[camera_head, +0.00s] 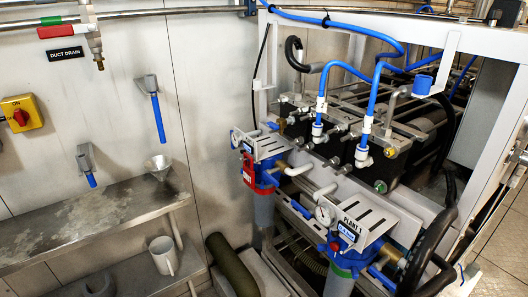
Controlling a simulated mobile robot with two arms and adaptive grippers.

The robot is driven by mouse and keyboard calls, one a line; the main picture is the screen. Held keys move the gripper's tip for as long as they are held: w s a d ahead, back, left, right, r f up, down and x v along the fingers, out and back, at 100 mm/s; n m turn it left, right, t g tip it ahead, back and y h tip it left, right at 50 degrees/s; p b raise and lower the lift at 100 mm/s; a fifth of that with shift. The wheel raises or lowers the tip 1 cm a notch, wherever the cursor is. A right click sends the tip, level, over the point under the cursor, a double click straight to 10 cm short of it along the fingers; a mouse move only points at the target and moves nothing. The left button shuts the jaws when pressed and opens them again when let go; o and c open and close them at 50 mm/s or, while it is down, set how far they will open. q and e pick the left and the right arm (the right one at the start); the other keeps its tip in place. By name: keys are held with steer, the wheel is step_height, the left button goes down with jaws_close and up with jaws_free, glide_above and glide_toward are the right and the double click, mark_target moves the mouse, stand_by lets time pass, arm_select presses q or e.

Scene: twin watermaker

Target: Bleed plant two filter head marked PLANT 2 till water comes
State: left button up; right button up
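Two blue filter heads sit on the white frame. The nearer one carries a slotted plate (352,221) marked PLANT 1, with a round gauge (324,212) at its left and a bowl (338,284) below. The farther filter head (262,178) has a slotted plate (266,147) and a red part (250,170) on its left side. I cannot read a PLANT 2 mark on it. Its pale bowl (264,210) hangs below. I see no water running from either head. Neither of my grippers is in view.
A metal shelf (75,228) on the left wall holds a funnel (158,165); a white mug (163,255) stands on the lower shelf. Blue-handled tools (154,108) hang on the wall. A red-handled valve (62,31) is above the DUCT DRAIN label (66,54). Black hoses (432,240) crowd the right.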

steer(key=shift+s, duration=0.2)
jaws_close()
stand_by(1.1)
